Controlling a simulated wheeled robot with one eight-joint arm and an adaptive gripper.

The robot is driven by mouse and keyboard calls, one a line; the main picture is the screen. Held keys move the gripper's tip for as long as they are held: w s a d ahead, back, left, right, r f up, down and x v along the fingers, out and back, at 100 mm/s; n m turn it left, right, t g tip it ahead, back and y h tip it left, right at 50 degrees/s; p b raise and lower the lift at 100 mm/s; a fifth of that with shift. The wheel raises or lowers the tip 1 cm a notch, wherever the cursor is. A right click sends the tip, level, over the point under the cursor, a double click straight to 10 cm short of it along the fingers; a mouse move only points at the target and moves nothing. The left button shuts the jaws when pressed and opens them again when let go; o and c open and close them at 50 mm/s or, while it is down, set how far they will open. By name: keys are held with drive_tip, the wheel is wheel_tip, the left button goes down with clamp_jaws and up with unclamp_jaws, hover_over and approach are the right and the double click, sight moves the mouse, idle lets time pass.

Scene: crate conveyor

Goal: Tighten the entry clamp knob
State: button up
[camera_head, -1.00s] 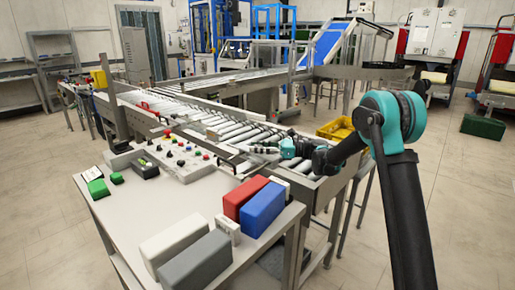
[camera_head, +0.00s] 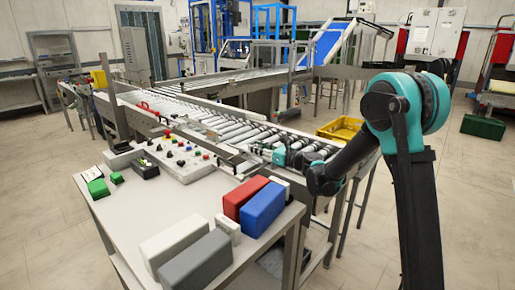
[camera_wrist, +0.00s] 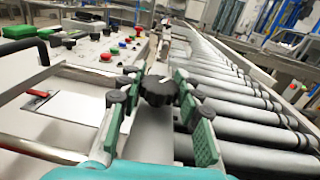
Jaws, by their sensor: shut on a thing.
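The entry clamp knob (camera_wrist: 158,91) is a black lobed knob, seen in the wrist view at the near end of the roller conveyor, by its side rail. My gripper (camera_wrist: 158,86) has its two green-padded fingers on either side of the knob, and it is shut on it. In the head view my gripper (camera_head: 262,150) is small at the conveyor's near end, and the knob cannot be made out there. How tight the knob is cannot be told.
The control panel (camera_head: 186,169) with coloured buttons stands left of my gripper. The table (camera_head: 137,205) carries red, blue, white and grey blocks. A yellow crate (camera_head: 340,130) is beyond my forearm. The conveyor rollers (camera_wrist: 225,90) are empty.

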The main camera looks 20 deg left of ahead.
drive_tip(key=shift+m+t+h, duration=0.9)
drive_tip(key=shift+m+t, duration=0.4)
drive_tip(key=shift+t, duration=0.6)
drive_tip(key=o, duration=1.2)
drive_tip(key=v, duration=1.2)
drive_tip(key=shift+s, duration=0.2)
